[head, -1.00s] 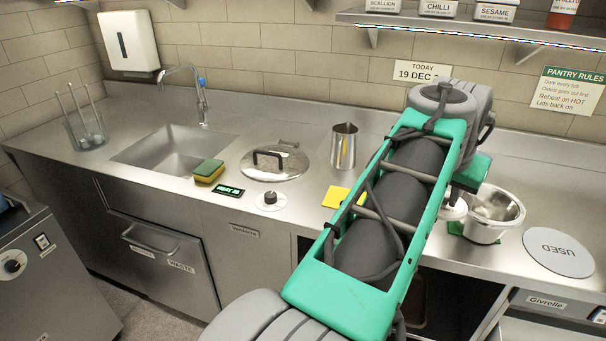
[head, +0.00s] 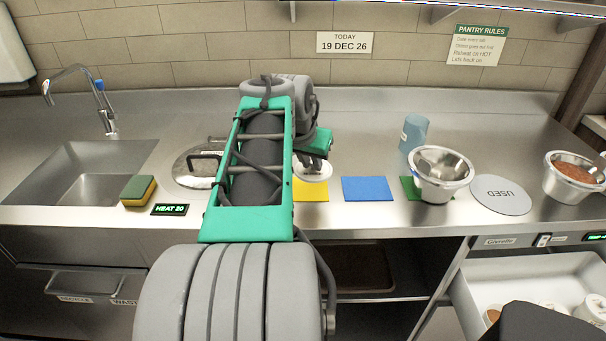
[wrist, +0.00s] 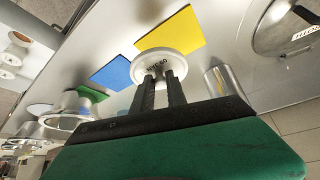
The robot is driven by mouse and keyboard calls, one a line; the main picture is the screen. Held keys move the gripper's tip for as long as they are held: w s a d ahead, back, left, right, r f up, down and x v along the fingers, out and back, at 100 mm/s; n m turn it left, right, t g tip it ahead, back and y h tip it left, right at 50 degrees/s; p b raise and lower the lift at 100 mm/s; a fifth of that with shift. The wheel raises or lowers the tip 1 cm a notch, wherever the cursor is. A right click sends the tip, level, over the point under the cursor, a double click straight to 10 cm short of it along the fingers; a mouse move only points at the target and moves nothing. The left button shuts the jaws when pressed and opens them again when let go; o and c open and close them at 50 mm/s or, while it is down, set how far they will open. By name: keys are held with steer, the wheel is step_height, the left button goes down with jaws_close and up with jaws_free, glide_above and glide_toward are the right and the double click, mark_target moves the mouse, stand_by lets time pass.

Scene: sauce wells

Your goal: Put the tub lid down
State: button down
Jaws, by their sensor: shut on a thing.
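The white round tub lid (head: 316,172) is held in my gripper (head: 314,160), low over the counter by the yellow square (head: 310,191). In the wrist view the lid (wrist: 178,66) has dark lettering, and both dark fingers of the gripper (wrist: 161,76) close on it. There it overlaps the edges of the yellow square (wrist: 172,36) and the blue square (wrist: 112,73). I cannot tell whether the lid touches the counter.
A steel bowl (head: 442,176) stands on a green square (head: 410,188). The USED disc (head: 501,195) is to its right. A blue cup (head: 415,130) stands behind. A steel pitcher (wrist: 217,80) is near my fingers. A sponge (head: 138,190) and a steel well lid (head: 196,168) are left.

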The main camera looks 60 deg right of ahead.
mark_target(300, 167)
steer(key=w+f, duration=0.1)
steer(key=w+d+f, duration=0.1)
steer(key=f, duration=0.1)
steer(key=w+d+f, duration=0.1)
steer(key=f, duration=0.1)
steer(key=shift+w+f, duration=0.2)
steer(key=shift+w, duration=0.05)
step_height(300, 167, down, 3)
steer(key=shift+w+r, duration=0.1)
steer(key=shift+w, duration=0.05)
steer(key=shift+f, duration=0.4)
steer(key=c, duration=1.3)
jaws_free()
steer(key=shift+c, duration=0.2)
steer(key=shift+r, duration=0.1)
